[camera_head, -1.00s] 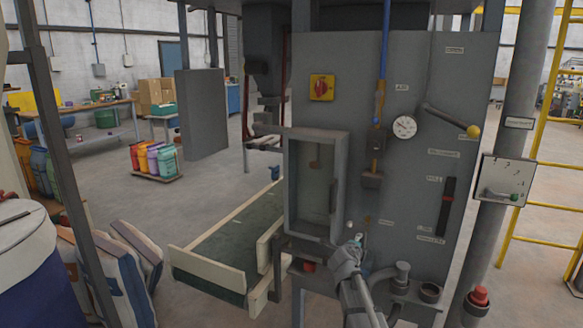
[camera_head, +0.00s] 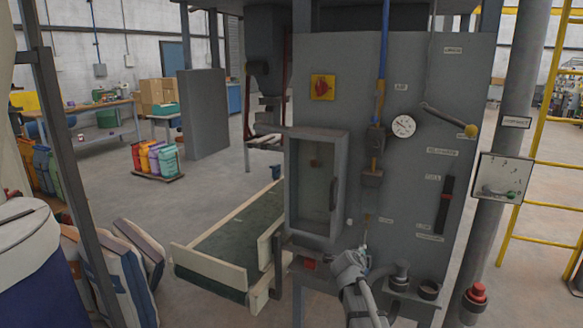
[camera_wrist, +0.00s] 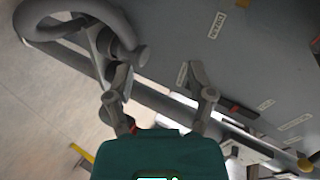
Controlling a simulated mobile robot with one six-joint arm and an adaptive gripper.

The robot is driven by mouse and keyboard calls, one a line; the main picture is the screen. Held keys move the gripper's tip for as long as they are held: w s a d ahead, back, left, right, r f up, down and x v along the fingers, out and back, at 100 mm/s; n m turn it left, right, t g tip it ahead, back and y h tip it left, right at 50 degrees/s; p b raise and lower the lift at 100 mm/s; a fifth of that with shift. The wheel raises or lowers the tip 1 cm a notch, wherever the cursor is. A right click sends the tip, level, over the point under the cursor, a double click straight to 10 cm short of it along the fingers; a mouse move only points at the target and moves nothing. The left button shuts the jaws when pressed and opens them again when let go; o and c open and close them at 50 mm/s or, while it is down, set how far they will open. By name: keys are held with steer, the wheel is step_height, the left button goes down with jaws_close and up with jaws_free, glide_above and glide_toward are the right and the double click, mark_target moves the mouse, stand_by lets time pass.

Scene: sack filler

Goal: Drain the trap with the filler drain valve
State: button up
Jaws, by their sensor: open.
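My gripper (camera_head: 363,246) is in front of the lower part of the grey filler panel (camera_head: 420,75). In the wrist view its two fingers (camera_wrist: 160,92) are apart with nothing held between them. A small fitting (camera_head: 366,219) sits on the panel just above the gripper, beside a small label (camera_head: 386,220) too small to read; I cannot tell whether it is the drain valve. In the wrist view a grey curved pipe (camera_wrist: 45,38) with a rounded knob (camera_wrist: 136,54) lies near the left finger. A blue line runs down to a dark trap-like unit (camera_head: 374,140).
A glazed box (camera_head: 318,185) stands left of the gripper. A lever with a yellow ball (camera_head: 470,130) and a gauge (camera_head: 403,126) are higher on the panel. A ledge with round fittings (camera_head: 400,275) is low right. A red button (camera_head: 477,293) stands by the post.

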steer(key=s+a+f+n+g+y, duration=0.2)
steer(key=s+f+n+g, duration=0.2)
steer(key=s+n, duration=0.4)
steer(key=s+a+f+n+g+y, duration=0.25)
steer(key=s+n, duration=0.35)
steer(key=s, duration=0.4)
steer(key=s+a+f+n+g+y, duration=0.2)
steer(key=s+f+n+g, duration=0.25)
steer(key=s+n, duration=0.35)
step_height(320, 180, up, 16)
steer(key=s+p, duration=0.1)
steer(key=p, duration=1.4)
steer(key=shift+s+p, duration=0.2)
steer(key=shift+p, duration=0.15)
